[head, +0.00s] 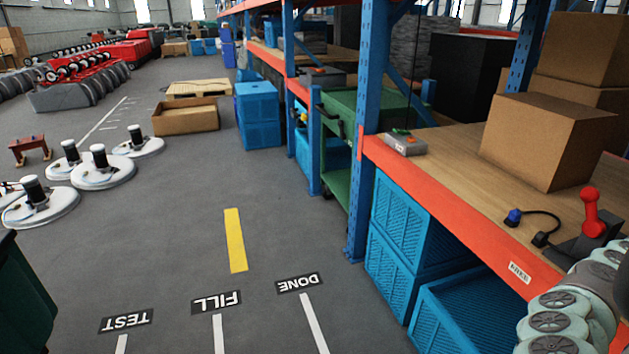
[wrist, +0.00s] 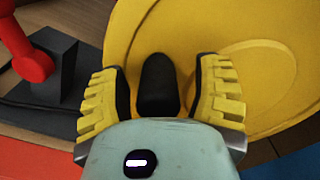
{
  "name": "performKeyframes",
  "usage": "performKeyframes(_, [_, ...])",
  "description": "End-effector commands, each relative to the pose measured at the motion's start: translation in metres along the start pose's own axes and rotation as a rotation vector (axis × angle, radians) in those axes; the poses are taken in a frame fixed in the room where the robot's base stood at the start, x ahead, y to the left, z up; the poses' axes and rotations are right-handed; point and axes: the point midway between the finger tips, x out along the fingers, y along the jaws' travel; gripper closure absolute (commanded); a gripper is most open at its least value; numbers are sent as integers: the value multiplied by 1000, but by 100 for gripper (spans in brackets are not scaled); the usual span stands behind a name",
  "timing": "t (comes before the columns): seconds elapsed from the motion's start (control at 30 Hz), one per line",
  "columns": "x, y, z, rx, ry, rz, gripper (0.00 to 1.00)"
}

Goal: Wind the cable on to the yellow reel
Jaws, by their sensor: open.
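The yellow reel (wrist: 135,40) fills much of the wrist view as a large round disc with a raised ring at right. A dark rounded knob (wrist: 158,85) stands out in front of it. My gripper (wrist: 160,76) is open, with one yellow-ribbed finger on each side of the knob; I cannot tell whether either touches it. In the head view a short black cable (head: 543,213) with a blue plug (head: 514,216) lies curved on the bench. I cannot tell whether it joins the reel. The reel and my gripper are not visible in the head view.
A red lever (head: 590,212) on a dark block stands on the wooden bench (head: 455,165); it also shows in the wrist view (wrist: 28,55). A cardboard box (head: 545,140) sits further back. Blue crates (head: 400,240) are below.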

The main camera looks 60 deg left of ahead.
Motion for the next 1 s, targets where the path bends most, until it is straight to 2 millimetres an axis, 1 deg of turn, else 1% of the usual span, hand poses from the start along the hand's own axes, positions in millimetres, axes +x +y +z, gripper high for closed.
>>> performKeyframes(0.13, [-5,2,1,5,-1,1,36])
performKeyframes(0.27, [-15,2,3,6,-3,2,36])
performKeyframes(0.43, [-32,3,0,4,2,4,36])
performKeyframes(0.67, [-56,2,2,3,-2,3,36])
performKeyframes(1.0, [-96,3,2,1,-3,6,36])
